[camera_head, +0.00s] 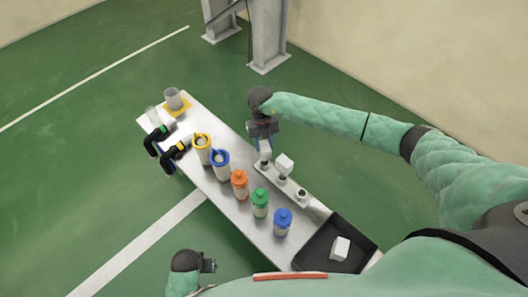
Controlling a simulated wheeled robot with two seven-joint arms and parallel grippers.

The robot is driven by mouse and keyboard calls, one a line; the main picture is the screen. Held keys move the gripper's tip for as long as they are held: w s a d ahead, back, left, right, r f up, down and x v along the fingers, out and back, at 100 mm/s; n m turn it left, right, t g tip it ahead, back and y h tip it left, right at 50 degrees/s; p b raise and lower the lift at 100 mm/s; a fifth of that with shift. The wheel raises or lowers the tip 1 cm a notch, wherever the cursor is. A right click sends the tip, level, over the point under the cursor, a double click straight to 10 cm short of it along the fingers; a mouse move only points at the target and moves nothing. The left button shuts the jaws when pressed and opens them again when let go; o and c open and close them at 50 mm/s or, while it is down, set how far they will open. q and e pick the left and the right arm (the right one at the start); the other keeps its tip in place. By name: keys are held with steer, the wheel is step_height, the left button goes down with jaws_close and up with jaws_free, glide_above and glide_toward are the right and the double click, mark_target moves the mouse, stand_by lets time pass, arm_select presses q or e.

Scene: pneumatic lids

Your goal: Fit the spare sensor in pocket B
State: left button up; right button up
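A pale mounting strip with pockets (302,197) lies along the right side of the bench; no letters are readable, so I cannot tell which pocket is B. One white block-shaped sensor (285,164) stands in the strip's middle. Another white sensor (265,154) is at the strip's far end, directly under my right gripper (264,140); whether the fingers hold it is too small to tell. A white block (340,249), perhaps the spare sensor, lies in the black tray (314,258). My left gripper (209,265) is low, left of the bench's near end.
Several lidded canisters, including orange (239,184), green (260,203) and blue (282,222) ones, stand along the bench (222,199). A grey cup (173,99) and two black-handled tools (158,138) are at its far end. Green floor surrounds it.

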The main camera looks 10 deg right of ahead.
steer(key=c, duration=0.4)
steer(key=shift+s+p+v, duration=0.2)
steer(key=shift+p+v, duration=0.25)
steer(key=shift+v, duration=0.4)
steer(key=shift+s+p+v, duration=0.2)
steer(key=shift+p+v, duration=0.25)
steer(key=shift+v, duration=0.4)
steer(key=shift+s+p+v, duration=0.2)
steer(key=shift+p+v, duration=0.25)
steer(key=shift+v, duration=0.35)
steer(key=shift+s+r+p+v, duration=0.1)
steer(key=shift+s+p+v, duration=0.35)
steer(key=shift+v, duration=0.85)
steer(key=shift+s+r+p+v, duration=0.15)
steer(key=shift+p+v, duration=0.5)
steer(key=shift+v, duration=0.7)
steer(key=shift+s+p+v, duration=0.35)
steer(key=shift+p+v, duration=0.2)
steer(key=shift+v, duration=0.75)
steer(key=shift+d, duration=0.1)
